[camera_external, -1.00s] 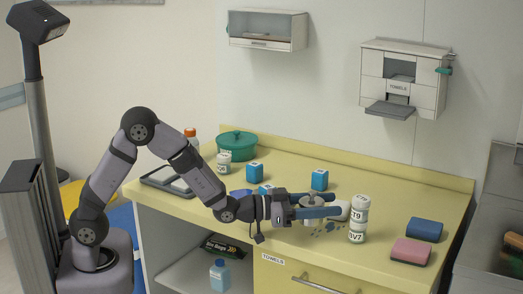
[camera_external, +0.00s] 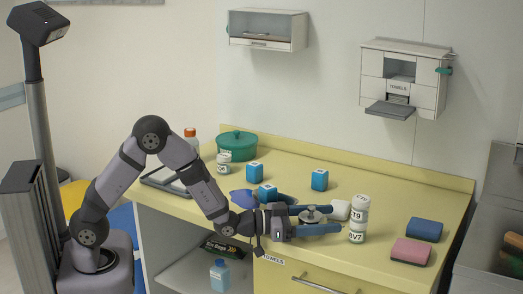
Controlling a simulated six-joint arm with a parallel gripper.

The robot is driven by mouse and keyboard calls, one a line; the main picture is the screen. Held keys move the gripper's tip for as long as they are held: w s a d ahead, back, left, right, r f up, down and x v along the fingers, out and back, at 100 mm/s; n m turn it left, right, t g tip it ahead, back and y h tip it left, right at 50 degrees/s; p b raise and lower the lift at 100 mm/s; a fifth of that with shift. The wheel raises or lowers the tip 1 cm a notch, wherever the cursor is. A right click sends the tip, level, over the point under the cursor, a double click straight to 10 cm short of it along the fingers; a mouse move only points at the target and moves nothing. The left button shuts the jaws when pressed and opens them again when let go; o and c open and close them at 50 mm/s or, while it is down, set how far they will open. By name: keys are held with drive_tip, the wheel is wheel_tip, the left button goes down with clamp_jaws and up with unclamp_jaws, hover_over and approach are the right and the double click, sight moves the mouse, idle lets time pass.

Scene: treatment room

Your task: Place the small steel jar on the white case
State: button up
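The small steel jar (camera_external: 311,214) is between the two fingers of my gripper (camera_external: 318,221), above or on the right half of the yellow counter. It shows as a round grey lid with a knob; its lower part is hidden by the near finger. The fingers look spread, one behind the jar and one in front. I cannot tell whether the jar rests on something. A small white rounded object (camera_external: 340,210), perhaps the white case, lies just right of the jar near the far fingertip, partly hidden.
Blue cubes (camera_external: 319,180) stand behind. A blue block (camera_external: 425,229) and a pink block (camera_external: 411,252) lie at right. A green pot (camera_external: 237,144) stands at the back. The yellow counter (camera_external: 390,195) is clear behind the stack.

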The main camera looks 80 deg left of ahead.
sight(301, 225)
drive_tip(key=shift+p, duration=0.35)
drive_tip(key=s, duration=0.3)
drive_tip(key=s+b, duration=0.1)
drive_tip(key=s, duration=0.2)
drive_tip(key=s+a, duration=0.1)
drive_tip(key=s, duration=0.3)
drive_tip(key=shift+f+b, duration=0.2)
drive_tip(key=shift+b, duration=0.2)
drive_tip(key=shift+s+a+f+p, duration=0.1)
drive_tip(key=shift+s+a+p, duration=0.05)
drive_tip(key=shift+s+p, duration=0.95)
drive_tip(key=shift+o, duration=0.3)
drive_tip(key=shift+w, duration=0.15)
drive_tip(key=shift+p, duration=0.3)
drive_tip(key=r+p, duration=0.1)
drive_tip(key=p, duration=0.3)
drive_tip(key=shift+s, duration=0.35)
drive_tip(key=shift+s+r+p, duration=0.1)
drive_tip(key=shift+s+p, duration=0.3)
drive_tip(key=shift+p, duration=0.85)
drive_tip(key=shift+s+p, duration=0.25)
drive_tip(key=shift+p, duration=0.05)
